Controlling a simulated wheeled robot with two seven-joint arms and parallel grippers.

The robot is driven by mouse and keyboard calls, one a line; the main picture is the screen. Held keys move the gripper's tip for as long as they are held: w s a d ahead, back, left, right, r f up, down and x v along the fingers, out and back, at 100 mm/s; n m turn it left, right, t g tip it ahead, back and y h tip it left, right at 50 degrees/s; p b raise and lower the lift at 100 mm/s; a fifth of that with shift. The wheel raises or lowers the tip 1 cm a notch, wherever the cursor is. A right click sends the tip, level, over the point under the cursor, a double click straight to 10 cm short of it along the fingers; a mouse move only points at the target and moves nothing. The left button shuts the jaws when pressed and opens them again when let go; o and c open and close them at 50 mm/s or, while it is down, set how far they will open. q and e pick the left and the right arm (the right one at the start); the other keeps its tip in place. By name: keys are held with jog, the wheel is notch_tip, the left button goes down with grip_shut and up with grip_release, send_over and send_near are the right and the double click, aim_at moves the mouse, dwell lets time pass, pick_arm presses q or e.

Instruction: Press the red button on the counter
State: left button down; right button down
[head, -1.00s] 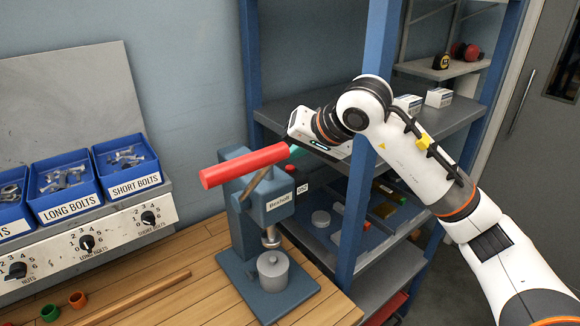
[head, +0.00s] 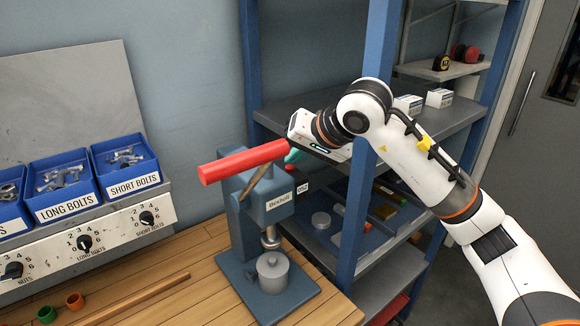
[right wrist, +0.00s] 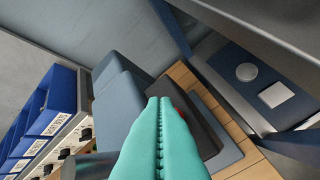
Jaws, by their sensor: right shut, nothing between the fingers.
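In the head view, the red thing that shows clearly is the lever handle (head: 243,163) of the blue bench press (head: 268,205) on the wooden counter (head: 190,262). The shut fingers also fill the middle of the right wrist view (right wrist: 158,100). My left gripper is not in view.
Blue bolt bins (head: 128,165) and a panel with knobs (head: 85,243) stand at the left. A wooden rod (head: 135,298) and small coloured rings (head: 75,300) lie on the counter.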

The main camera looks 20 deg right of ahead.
jog(key=shift+f+b, duration=0.45)
jog(key=shift+b, duration=0.05)
dwell(0.6)
jog(key=shift+r+p, duration=0.45)
jog(key=shift+r, duration=0.4)
jog(key=shift+r+p, duration=1.6)
jog(key=shift+r, duration=0.95)
